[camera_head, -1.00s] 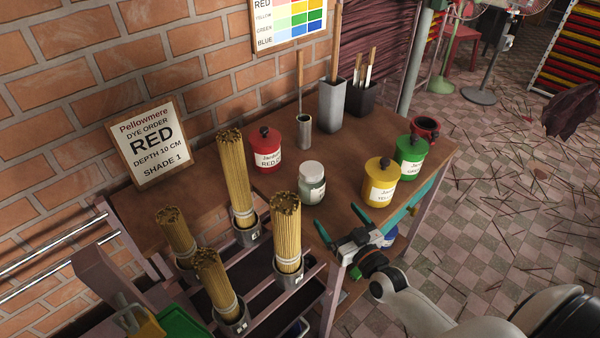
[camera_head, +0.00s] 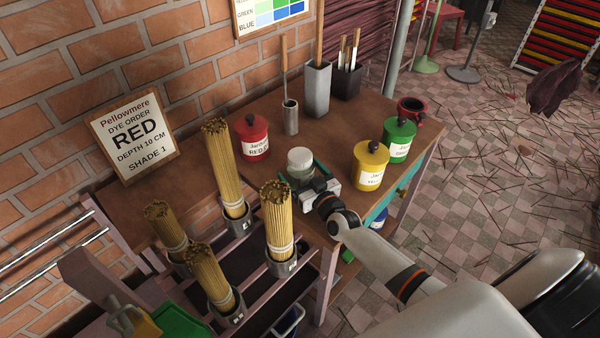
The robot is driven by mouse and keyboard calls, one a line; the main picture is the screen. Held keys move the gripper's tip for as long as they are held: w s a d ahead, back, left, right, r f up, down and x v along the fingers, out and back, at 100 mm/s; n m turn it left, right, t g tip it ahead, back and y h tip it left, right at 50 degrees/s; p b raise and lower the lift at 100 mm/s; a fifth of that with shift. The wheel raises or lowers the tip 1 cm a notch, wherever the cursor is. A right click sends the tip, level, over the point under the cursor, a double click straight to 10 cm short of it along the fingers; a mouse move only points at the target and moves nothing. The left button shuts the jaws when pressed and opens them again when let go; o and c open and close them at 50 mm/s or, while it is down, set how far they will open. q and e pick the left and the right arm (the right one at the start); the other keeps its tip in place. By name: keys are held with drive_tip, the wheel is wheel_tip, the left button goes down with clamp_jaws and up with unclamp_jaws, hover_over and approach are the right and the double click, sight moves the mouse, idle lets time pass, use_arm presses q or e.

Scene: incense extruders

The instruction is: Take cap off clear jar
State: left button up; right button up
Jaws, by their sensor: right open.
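The clear jar (camera_head: 300,173) stands upright on the brown table, with its pale round cap (camera_head: 300,156) on top. My right gripper (camera_head: 303,172) is open at the jar, with one teal finger on the jar's left and the other on its right. The fingers sit low, beside the glass body and below the cap. I cannot tell whether they touch the glass. The gripper body hides the jar's lower front. My left gripper is not in view.
A red canister (camera_head: 254,149) stands left of the jar; yellow (camera_head: 370,178) and green (camera_head: 399,150) canisters stand to the right. Behind are a metal cup (camera_head: 290,118) and a tall grey holder (camera_head: 317,90). Bundles of incense sticks (camera_head: 279,222) stand in the front rack.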

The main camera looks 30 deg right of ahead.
drive_tip(key=shift+w+f, duration=0.1)
drive_tip(key=shift+w, duration=0.5)
drive_tip(key=shift+s, duration=0.1)
